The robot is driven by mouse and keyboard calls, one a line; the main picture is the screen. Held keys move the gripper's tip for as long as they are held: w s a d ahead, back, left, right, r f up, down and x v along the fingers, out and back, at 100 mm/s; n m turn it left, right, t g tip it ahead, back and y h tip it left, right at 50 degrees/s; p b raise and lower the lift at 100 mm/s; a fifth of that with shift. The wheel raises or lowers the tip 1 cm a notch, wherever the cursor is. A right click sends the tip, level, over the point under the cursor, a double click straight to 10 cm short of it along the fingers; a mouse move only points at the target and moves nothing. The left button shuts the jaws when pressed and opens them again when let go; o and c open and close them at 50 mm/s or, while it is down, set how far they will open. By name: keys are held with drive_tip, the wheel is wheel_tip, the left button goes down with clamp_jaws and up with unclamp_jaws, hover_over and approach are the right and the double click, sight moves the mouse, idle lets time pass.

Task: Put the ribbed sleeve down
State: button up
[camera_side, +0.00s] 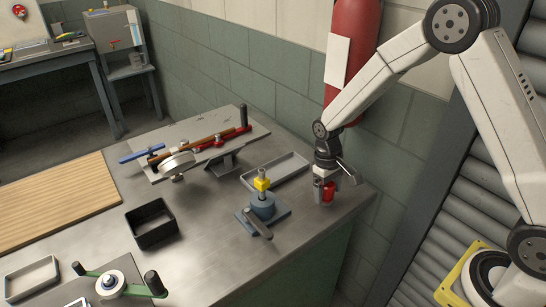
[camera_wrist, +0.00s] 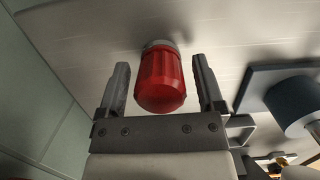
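The ribbed sleeve is red with a grey end. In the wrist view the ribbed sleeve (camera_wrist: 160,80) is between the two fingers of my gripper (camera_wrist: 160,64), with a visible gap on each side. Its grey end is against or close to the metal bench top. In the side view the ribbed sleeve (camera_side: 329,191) is near the bench's right corner, with my gripper (camera_side: 324,188) low around it. The fingers are open. A finger partly hides the sleeve in the side view.
A blue-grey fixture with a yellow-topped post (camera_side: 263,205) stands left of my gripper. A shallow grey tray (camera_side: 277,172) lies behind it. A black bin (camera_side: 151,224) and a tilted panel with tools (camera_side: 195,140) are farther left. The bench edge is close on the right.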

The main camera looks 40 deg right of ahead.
drive_tip(key=shift+o, duration=0.2)
drive_tip(key=shift+r, duration=0.1)
drive_tip(key=shift+w+r, duration=0.2)
drive_tip(key=shift+r, duration=1.05)
drive_tip(key=shift+w+r, duration=0.2)
drive_tip(key=shift+r, duration=1.05)
drive_tip(key=shift+w+r, duration=0.2)
drive_tip(key=shift+r, duration=1.05)
clamp_jaws()
